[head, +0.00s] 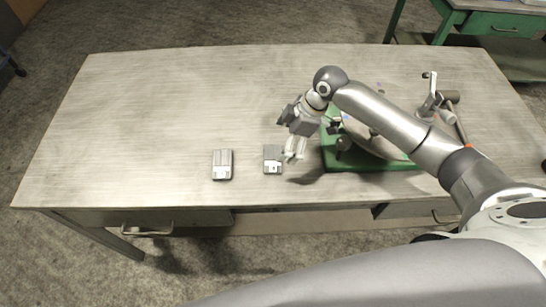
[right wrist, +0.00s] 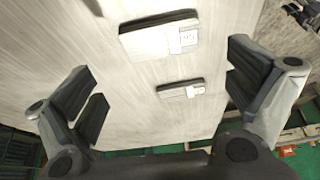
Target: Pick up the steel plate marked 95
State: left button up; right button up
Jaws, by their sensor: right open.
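The left plate (head: 222,165) also shows as the upper plate in the right wrist view (right wrist: 150,39). The right plate (head: 271,153) also shows as the lower plate in the right wrist view (right wrist: 178,91). My right gripper (head: 293,152) is open and empty above the table, just right of the right plate. My left gripper is out of view.
The grey worktable (head: 150,110) is bare left of the plates. A green base (head: 345,163) with a round disc stands close right of my right gripper, partly hidden by my arm. A metal tool (head: 435,101) stands farther right. A green bench (head: 495,24) is behind.

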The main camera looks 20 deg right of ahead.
aim_at(273, 158)
jog(key=shift+x, duration=0.9)
jog(key=p+x, duration=0.2)
jog(key=x, duration=0.2)
jog(key=shift+s+f, duration=0.1)
jog(key=shift+f, duration=0.25)
jog(key=shift+a+f, duration=0.15)
jog(key=shift+f, duration=0.15)
jog(key=shift+c, duration=0.3)
jog(key=c, duration=1.2)
jog(key=shift+r, duration=0.1)
jog(key=shift+c, duration=0.2)
